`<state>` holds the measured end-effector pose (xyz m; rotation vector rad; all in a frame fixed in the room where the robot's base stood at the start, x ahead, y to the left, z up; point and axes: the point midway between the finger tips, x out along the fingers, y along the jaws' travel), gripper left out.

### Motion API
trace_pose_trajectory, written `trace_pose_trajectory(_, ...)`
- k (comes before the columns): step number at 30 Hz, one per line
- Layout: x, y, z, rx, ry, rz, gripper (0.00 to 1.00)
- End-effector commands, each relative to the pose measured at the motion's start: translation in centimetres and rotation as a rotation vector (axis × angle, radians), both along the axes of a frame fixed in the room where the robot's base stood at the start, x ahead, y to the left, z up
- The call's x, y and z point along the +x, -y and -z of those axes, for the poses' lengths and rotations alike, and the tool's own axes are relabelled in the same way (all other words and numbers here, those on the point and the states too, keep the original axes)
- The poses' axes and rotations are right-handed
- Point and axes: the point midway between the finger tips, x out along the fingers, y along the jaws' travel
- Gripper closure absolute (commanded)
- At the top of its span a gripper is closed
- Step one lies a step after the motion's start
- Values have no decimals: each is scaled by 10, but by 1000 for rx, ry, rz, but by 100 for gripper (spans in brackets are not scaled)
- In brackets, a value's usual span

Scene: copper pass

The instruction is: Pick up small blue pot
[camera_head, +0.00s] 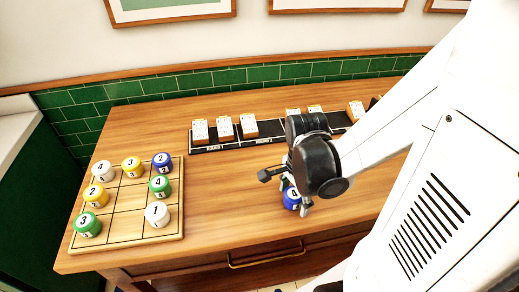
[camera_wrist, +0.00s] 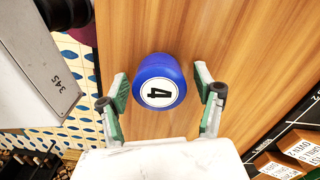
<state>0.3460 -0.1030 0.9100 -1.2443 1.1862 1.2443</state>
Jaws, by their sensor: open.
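A small blue pot (camera_head: 292,199) marked 4 stands on the wooden counter, right of the board, partly hidden by my gripper (camera_head: 285,188). In the wrist view the blue pot (camera_wrist: 158,70) sits between the two green-padded fingers of my gripper (camera_wrist: 161,84). The fingers are open, with a visible gap on each side of the pot. Another blue pot (camera_head: 162,160), marked 2, stands on the top right cell of the board.
The wooden grid board (camera_head: 126,216) at the left holds several white, yellow, green and blue pots. A dark rail (camera_head: 262,137) with upright white cards runs behind my gripper. The counter between board and gripper is clear. A drawer handle (camera_head: 266,259) is on the front.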

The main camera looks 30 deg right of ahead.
Motion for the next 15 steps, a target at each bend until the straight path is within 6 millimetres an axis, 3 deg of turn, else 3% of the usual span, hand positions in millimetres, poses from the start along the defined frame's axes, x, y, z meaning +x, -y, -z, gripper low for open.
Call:
trace_pose_trajectory(2,0,0,0,0,0,0,35)
trace_pose_trajectory(15,0,0,0,0,0,0,89)
